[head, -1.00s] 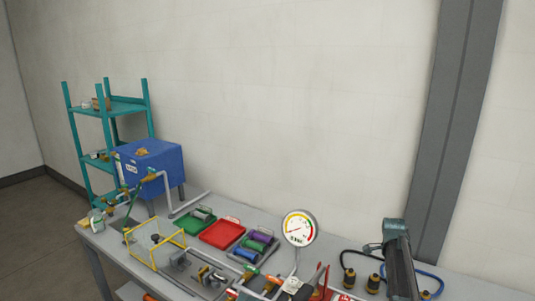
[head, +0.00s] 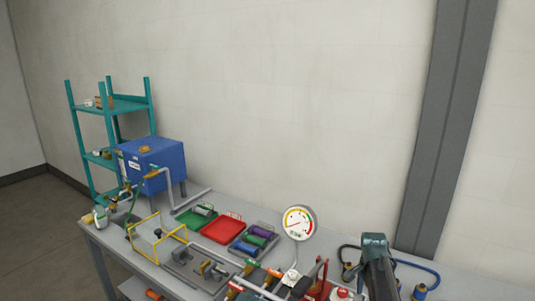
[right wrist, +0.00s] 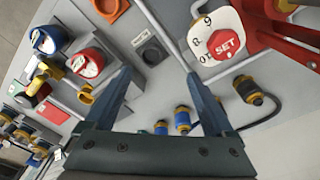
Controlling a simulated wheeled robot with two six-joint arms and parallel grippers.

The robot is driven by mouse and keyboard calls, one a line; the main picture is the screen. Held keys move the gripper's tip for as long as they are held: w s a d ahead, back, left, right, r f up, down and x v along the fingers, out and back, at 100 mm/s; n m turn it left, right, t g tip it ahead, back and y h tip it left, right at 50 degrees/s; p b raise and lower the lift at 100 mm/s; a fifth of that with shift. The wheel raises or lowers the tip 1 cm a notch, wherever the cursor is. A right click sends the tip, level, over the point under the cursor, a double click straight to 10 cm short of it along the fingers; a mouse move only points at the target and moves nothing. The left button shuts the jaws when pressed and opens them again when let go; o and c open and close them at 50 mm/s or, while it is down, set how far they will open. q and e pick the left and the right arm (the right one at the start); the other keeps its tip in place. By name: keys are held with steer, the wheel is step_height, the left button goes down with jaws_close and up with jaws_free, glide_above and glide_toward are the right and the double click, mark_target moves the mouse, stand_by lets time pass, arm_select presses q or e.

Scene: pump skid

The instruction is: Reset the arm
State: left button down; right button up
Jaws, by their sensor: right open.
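My right arm (head: 378,268) comes up at the lower right of the head view, over the right part of the grey workbench (head: 205,276). A yellow elbow fitting (right wrist: 87,93) lies left of the left finger. My left gripper is not in view.
A pressure gauge (head: 299,222) stands up behind the tools. A red tray (head: 222,230), a green tray (head: 190,217) and a yellow frame (head: 143,229) lie further left. A blue tank (head: 152,165) and teal shelf (head: 122,104) are at the far left. Black-and-blue hose fittings (right wrist: 182,119) lie near the right finger.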

steer(key=s+a+f+n+b, duration=0.3)
steer(key=s+a+n, duration=1.5)
steer(key=s+a, duration=0.4)
steer(key=a, duration=0.4)
steer(key=shift+n, duration=0.3)
steer(key=shift+a, duration=0.1)
